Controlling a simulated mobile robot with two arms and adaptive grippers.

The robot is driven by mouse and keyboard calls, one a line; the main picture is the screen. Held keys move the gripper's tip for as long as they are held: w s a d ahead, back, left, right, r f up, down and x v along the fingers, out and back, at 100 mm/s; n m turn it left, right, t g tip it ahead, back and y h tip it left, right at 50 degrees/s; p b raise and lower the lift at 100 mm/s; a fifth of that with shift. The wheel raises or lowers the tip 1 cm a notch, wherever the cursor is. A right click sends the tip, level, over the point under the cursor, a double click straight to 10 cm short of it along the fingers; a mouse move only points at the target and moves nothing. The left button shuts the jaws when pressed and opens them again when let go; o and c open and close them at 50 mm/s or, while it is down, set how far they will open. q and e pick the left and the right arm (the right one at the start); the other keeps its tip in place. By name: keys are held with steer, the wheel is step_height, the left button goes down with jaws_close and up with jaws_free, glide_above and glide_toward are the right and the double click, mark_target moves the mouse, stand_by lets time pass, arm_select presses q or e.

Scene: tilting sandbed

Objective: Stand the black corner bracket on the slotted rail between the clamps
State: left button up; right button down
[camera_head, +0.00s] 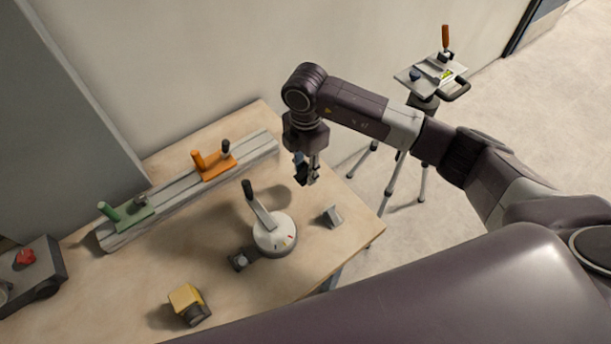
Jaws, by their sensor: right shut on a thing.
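My right gripper (307,180) points down above the back right part of the table. It is shut on a small dark piece, which looks like the black corner bracket (301,171); the fingers partly hide its shape. The slotted rail (180,195) is a long grey bar running across the back of the table. A green-handled clamp (130,213) sits near its left end and an orange clamp (215,168) toward its right. The stretch of rail between the clamps is bare. The held piece is to the right of the rail, apart from it. My left gripper is not in view.
A round white base with a black-handled lever (272,232) stands in front of the rail. A grey angled piece (332,215), a yellow block (185,298) and a box with a red button (28,270) are also on the table. A tripod stand (430,75) is beyond it.

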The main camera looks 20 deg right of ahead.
mark_target(305, 179)
step_height(305, 179, down, 4)
steer(key=shift+f+p, duration=0.1)
steer(key=shift+p, duration=0.3)
steer(key=shift+f, duration=0.3)
steer(key=shift+f, duration=0.1)
steer(key=c, duration=1.5)
jaws_free()
